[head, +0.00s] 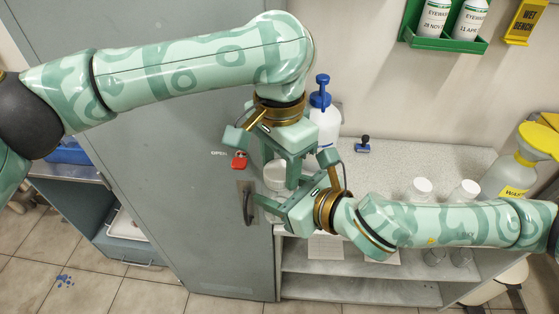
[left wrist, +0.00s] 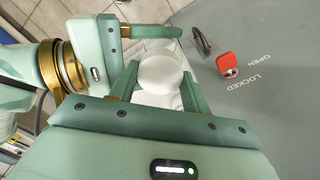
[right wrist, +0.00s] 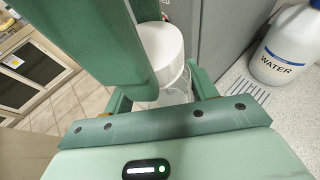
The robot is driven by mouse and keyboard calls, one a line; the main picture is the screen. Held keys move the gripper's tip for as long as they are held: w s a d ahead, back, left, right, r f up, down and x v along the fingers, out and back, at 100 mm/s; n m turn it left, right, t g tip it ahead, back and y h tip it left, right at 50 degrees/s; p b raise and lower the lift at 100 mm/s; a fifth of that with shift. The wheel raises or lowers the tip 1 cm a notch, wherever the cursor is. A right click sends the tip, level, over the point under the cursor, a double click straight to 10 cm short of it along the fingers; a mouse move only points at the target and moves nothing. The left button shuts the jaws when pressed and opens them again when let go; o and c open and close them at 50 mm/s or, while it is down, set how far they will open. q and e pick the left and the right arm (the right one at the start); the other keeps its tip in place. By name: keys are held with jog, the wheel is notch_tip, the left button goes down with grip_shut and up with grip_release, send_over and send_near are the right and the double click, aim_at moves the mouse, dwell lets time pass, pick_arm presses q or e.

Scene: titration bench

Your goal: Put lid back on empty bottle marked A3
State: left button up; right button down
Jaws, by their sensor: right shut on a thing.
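A clear bottle (right wrist: 176,88) stands upright between the fingers of my right gripper (head: 277,203), which is shut on it. A white lid (right wrist: 160,48) sits at the bottle's top; it looks seated level. The lid also shows in the left wrist view (left wrist: 160,72) between the fingers of my left gripper (head: 280,165). The left fingers are apart, one on each side of the lid, and I see no clear grip on it. In the head view the bottle (head: 277,178) is partly hidden by both grippers. No A3 mark is readable.
A water wash bottle (head: 323,125) with a blue top and a stamp-like blue object (head: 363,145) stand behind on the bench (head: 400,165). White-lidded bottles (head: 419,188) stand right, beyond my right arm. A grey cabinet door with a red lock (head: 240,160) is close on the left.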

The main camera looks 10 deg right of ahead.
pick_arm(q)
jog(key=m, duration=0.7)
jog(key=shift+w, duration=0.1)
jog(key=m, duration=0.7)
jog(key=shift+m, duration=0.3)
jog(key=o, duration=1.1)
jog(key=shift+r, duration=2.25)
jog(key=shift+c, duration=0.5)
notch_tip(320, 180, up, 4)
jog(key=shift+f+n, duration=0.25)
jog(key=shift+n, duration=0.35)
